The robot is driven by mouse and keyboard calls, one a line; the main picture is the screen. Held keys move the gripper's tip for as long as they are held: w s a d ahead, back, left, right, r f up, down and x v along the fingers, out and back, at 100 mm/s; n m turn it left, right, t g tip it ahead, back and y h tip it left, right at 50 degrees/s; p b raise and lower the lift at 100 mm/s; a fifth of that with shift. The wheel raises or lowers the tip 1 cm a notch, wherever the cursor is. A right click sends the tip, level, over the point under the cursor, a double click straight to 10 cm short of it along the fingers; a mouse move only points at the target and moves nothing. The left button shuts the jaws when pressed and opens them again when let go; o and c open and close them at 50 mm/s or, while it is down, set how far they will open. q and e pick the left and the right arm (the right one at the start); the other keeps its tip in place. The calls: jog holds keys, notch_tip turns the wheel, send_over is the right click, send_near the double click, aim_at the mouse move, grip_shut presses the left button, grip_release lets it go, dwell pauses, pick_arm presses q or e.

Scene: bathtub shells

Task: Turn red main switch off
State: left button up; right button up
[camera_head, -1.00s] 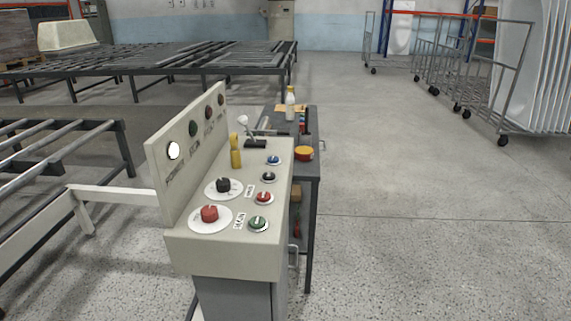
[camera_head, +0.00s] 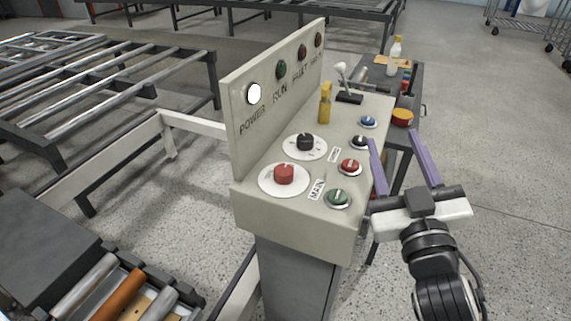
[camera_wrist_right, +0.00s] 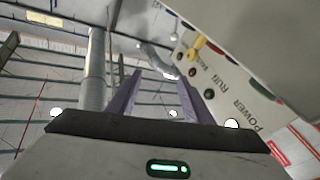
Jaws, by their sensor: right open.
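The red main switch (camera_head: 284,174) is a large red knob on a white disc, at the near left of the control console (camera_head: 290,222). A MAIN label (camera_head: 316,189) lies just right of it. The white POWER lamp (camera_head: 254,94) above it looks lit. My right gripper (camera_head: 393,138) is open and empty, with purple fingers spread, at the console's right edge, to the right of and apart from the red switch. In the right wrist view its fingers (camera_wrist_right: 158,85) are apart, with the lettered panel (camera_wrist_right: 235,85) to their right. My left gripper is not in view.
Near the red switch are a black knob (camera_head: 305,142), a smaller red switch (camera_head: 350,166), a green switch (camera_head: 338,197) and a yellow upright piece (camera_head: 325,104). The upright lamp panel (camera_head: 238,140) bounds the left side. Open floor (camera_head: 500,230) lies to the right.

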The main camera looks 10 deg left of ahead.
jog(key=s+a+r+n+t+y, duration=0.1)
jog(key=a+r+n+y, duration=0.35)
jog(key=r, duration=0.25)
jog(key=s+a+r+n+y, duration=0.1)
jog(key=a+r+n+y, duration=0.25)
jog(key=r+y, duration=0.2)
jog(key=s+a+r+n+g+y, duration=0.9)
jog(key=a+n+g, duration=0.3)
jog(key=n+g, duration=0.3)
jog(key=s+a+f+n+g+h, duration=0.4)
jog(key=s+a+n+g, duration=0.45)
jog(key=n+g, duration=0.3)
jog(key=t+h, duration=1)
jog(key=h, duration=0.8)
send_near(284, 169)
jog(key=shift+n, duration=0.35)
jog(key=x, duration=0.7)
jog(key=shift+w+f, duration=0.2)
jog(key=shift+f, duration=0.3)
